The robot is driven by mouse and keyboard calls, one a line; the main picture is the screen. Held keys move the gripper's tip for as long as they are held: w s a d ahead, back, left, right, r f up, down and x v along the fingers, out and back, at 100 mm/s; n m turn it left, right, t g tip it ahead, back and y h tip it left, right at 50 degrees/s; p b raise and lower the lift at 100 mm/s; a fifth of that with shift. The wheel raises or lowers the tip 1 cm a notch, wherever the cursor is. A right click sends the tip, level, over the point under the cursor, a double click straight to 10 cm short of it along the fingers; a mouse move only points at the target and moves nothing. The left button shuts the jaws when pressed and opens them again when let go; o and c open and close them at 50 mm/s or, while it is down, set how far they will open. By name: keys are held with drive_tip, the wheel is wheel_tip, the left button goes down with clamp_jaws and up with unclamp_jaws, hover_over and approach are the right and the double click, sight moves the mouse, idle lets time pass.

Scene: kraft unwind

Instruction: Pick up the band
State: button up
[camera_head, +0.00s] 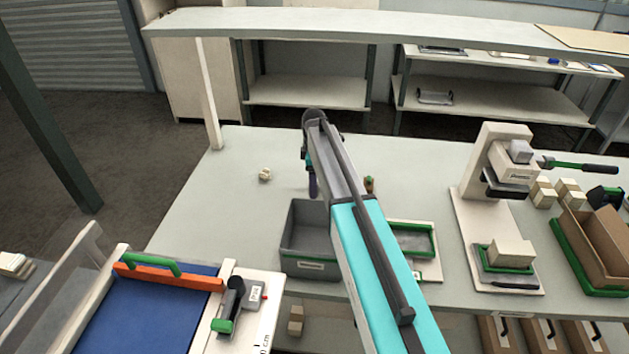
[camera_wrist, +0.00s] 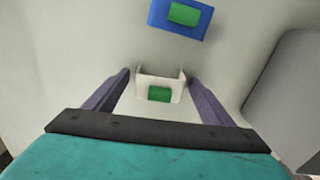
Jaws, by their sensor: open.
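My gripper (camera_wrist: 158,77) is open, with its two dark purple fingers apart. In the wrist view, a small white bracket-like piece with raised ends and a green patch (camera_wrist: 160,94) lies between the fingers, on the pale table. I cannot tell whether the fingers touch it. A blue block with a green top (camera_wrist: 180,17) lies farther off, beyond the fingertips. Neither piece is plainly recognisable as the band. In the head view, my gripper (camera_head: 312,185) reaches down over the table behind the grey bin, and my arm hides what is under it.
A grey open bin (camera_head: 300,262) stands just in front of my gripper. A small cream piece (camera_head: 265,175) lies to the left. A green-edged tray (camera_head: 414,240) and a cream press (camera_head: 490,200) stand right. The blue-bedded machine (camera_head: 150,318) is at front left.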

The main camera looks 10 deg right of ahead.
drive_tip(key=c, duration=1)
drive_tip(key=shift+r, duration=0.15)
wheel_tip(320, 180, up, 18)
drive_tip(key=b, duration=0.6)
idle(0.5)
